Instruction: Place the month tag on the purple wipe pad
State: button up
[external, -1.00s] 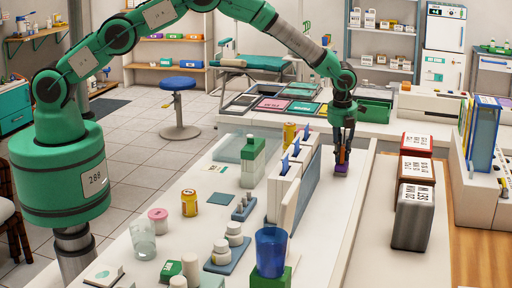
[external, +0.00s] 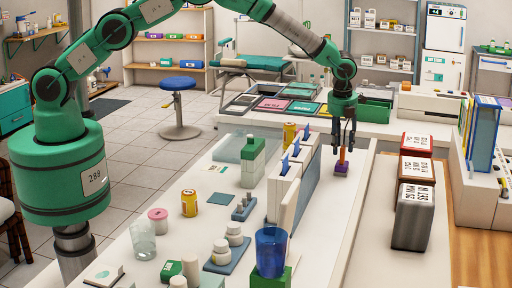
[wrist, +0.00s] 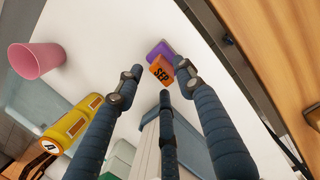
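The month tag (wrist: 161,70) is a small orange block marked "SEP". In the external view the orange tag (external: 343,155) stands upright on the purple wipe pad (external: 341,169), near the far end of the white counter. The wrist view shows the purple pad (wrist: 157,49) partly hidden behind the tag. My gripper (external: 343,143) is just above the tag. In the wrist view my gripper (wrist: 157,74) has its fingers spread, with gaps between them and the tag; it is open and empty.
A white rack with blue tabs (external: 292,175) stands close to the left of the pad. Red, tan and grey binder-like boxes (external: 413,215) stand to the right. A pink cup (wrist: 37,61) and a yellow can (wrist: 75,125) show in the wrist view. The counter right of the rack is clear.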

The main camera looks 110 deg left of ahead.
jog(key=r, duration=0.5)
jog(key=d+r+p, duration=0.1)
jog(key=r, duration=0.2)
jog(key=shift+d+r, duration=0.1)
jog(key=shift+r, duration=0.05)
dwell(0.6)
